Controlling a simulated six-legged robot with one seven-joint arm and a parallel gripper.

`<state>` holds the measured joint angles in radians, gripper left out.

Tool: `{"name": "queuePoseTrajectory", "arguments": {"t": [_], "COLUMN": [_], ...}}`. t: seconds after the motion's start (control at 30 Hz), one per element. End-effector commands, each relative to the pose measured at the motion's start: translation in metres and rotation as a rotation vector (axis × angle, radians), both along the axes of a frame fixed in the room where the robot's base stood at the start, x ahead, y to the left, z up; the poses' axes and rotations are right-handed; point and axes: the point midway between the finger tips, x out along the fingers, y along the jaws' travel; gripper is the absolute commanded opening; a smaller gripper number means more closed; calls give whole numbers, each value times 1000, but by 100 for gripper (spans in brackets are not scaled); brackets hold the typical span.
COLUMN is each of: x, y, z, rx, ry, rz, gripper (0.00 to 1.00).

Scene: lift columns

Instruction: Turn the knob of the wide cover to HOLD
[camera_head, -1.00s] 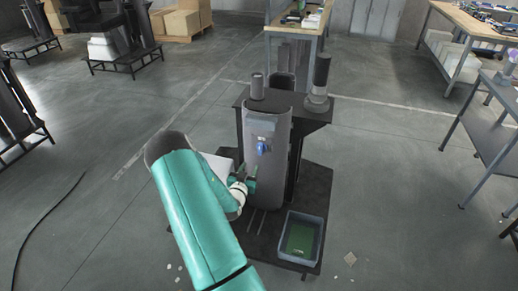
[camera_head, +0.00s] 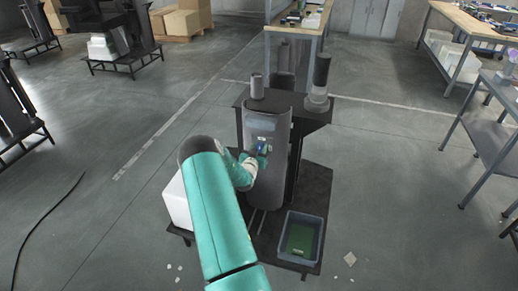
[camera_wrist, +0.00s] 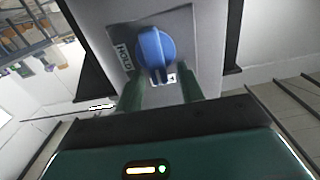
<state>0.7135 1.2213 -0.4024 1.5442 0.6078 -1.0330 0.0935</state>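The wide cover (camera_head: 268,187) is a grey curved panel on the front of a dark lift column. Its blue knob (camera_wrist: 155,48) sits on a grey plate in the wrist view, with a HOLD label (camera_wrist: 125,56) to its left and a small white label with a dark mark below it. The knob's narrow end points down, toward that lower label. My gripper (camera_wrist: 160,84) has its two dark green fingers apart, one on each side just below the knob. I cannot tell whether they touch it. In the head view, my gripper (camera_head: 258,160) partly hides the knob.
A grey-blue bin (camera_head: 288,258) with a green board inside stands at the column's base on the right. A white box (camera_head: 177,203) is on the left, partly behind my arm. A grey cylinder (camera_head: 257,86) and a dark bottle-like part (camera_head: 319,82) stand on top.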

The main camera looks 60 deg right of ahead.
Motion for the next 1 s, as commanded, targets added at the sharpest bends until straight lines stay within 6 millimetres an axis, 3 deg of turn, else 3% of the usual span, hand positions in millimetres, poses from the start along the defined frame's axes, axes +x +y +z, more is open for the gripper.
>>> {"name": "queuePoseTrajectory", "arguments": {"t": [0.2, 0.33, 0.67, 1.0], "x": [0, 0, -1, -6], "y": [0, 0, 0, -1], "z": [0, 0, 0, 0], "rx": [0, 0, 5, 35], "ry": [0, 0, -31, -220], "rz": [0, 0, -1, -2], "gripper": [36, 11, 11, 11]}}
